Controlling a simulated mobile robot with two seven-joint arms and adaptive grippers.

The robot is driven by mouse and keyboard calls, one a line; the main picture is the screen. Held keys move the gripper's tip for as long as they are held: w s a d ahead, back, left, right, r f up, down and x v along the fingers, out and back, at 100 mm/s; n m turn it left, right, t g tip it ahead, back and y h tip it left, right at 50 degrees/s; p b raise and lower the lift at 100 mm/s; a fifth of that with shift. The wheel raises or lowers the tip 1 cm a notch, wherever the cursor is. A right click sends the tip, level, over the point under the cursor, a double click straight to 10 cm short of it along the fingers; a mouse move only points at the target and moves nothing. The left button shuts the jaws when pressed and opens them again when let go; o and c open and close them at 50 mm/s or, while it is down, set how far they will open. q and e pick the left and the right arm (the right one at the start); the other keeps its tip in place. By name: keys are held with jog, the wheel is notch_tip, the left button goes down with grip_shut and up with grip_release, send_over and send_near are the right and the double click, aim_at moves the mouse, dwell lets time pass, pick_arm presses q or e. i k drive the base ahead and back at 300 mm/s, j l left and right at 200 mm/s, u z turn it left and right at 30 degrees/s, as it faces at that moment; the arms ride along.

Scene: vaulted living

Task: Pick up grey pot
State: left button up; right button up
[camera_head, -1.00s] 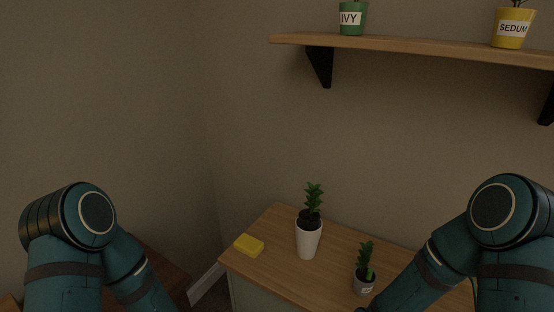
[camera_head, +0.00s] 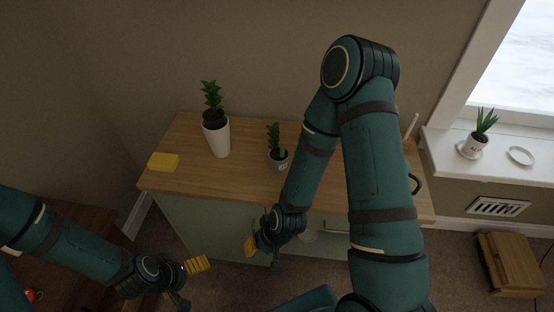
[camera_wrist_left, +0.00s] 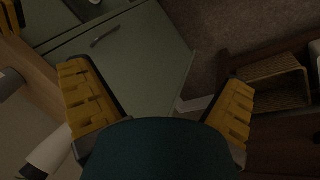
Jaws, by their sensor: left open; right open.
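The small grey pot (camera_head: 278,164), with a green plant and a small label, stands upright on the wooden cabinet top (camera_head: 185,186) in the head view. My right forearm passes just to its right. My right gripper (camera_head: 264,256) is open and empty, lower in the picture, in front of the cabinet. My left gripper (camera_head: 191,284) is open and empty at lower left, also in front of the cabinet. In the left wrist view, the open left jaws (camera_wrist_left: 160,104) have cabinet front and floor behind them. I cannot make out the grey pot there.
A tall white pot (camera_head: 217,140) with a plant stands left of the grey pot. A yellow block (camera_head: 163,162) lies near the left edge. A potted plant (camera_head: 474,147) and white ring (camera_head: 520,155) are on the windowsill. A wooden stool (camera_head: 510,263) stands at right.

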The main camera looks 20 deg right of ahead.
aim_at(278, 164)
jog(key=i+j, duration=0.4)
jog(key=j, duration=0.2)
jog(key=i+j+z, duration=0.1)
jog(key=z, duration=1.2)
